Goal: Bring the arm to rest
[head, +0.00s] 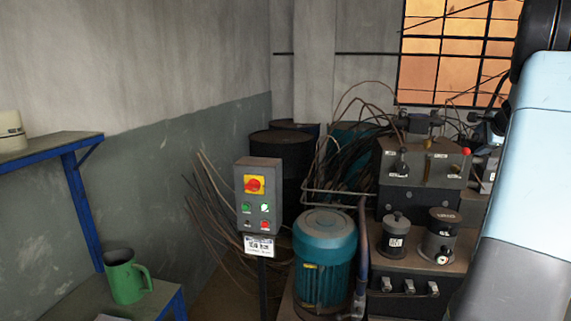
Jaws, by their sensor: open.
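My arm (525,170) stands along the right edge of the head view, with a pale blue link above a grey one and a black joint at the top right. It covers the right end of the machinery behind it. My gripper cannot be made out in this view. No flap discs can be made out here.
A control box (259,196) with a red and yellow switch stands on a post in the middle. A teal motor (324,258) and a hydraulic unit (423,164) are right of it. A green mug (124,277) stands on a low shelf at the left, below a blue-edged shelf (50,146).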

